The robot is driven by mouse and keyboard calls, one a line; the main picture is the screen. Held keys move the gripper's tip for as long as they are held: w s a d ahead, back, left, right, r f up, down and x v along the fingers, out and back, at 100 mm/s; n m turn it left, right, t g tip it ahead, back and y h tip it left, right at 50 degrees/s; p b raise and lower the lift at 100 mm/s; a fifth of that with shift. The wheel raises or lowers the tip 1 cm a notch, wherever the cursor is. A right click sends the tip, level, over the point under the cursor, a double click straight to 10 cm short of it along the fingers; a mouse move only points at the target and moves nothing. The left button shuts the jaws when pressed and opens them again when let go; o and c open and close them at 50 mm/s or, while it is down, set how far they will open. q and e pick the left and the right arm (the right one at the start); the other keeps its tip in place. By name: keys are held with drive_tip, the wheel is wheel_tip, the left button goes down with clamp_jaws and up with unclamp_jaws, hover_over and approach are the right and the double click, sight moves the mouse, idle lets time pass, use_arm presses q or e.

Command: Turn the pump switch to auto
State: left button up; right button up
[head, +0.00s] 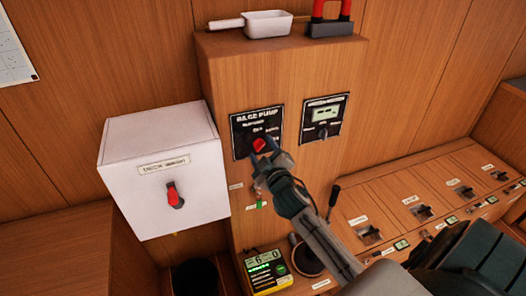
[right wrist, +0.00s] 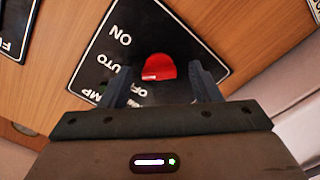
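The pump switch is a red knob (head: 259,145) on a black panel (head: 242,124) whose top line looks like "BAGE PUMP", partly legible. In the right wrist view the knob (right wrist: 159,67) shows with labels ON, AUTO and OFF beside it. Its white mark is on the side toward OFF. My right gripper (head: 266,161) is at the panel, just below the knob in the head view. In the right wrist view its two fingers (right wrist: 162,86) are apart, one on each side of the knob, with visible gaps. My left gripper is not in view.
A white "DECK WASH" box (head: 130,205) with a red switch (head: 174,196) juts out left of the panel. A second panel with a display (head: 324,116) is to the right. A white scoop (head: 266,23) and a red-handled object (head: 331,22) lie on top.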

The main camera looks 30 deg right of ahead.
drive_tip(key=b+v, duration=0.3)
drive_tip(key=v, duration=0.7)
drive_tip(key=shift+s+a, duration=0.2)
drive_tip(key=shift+s, duration=0.15)
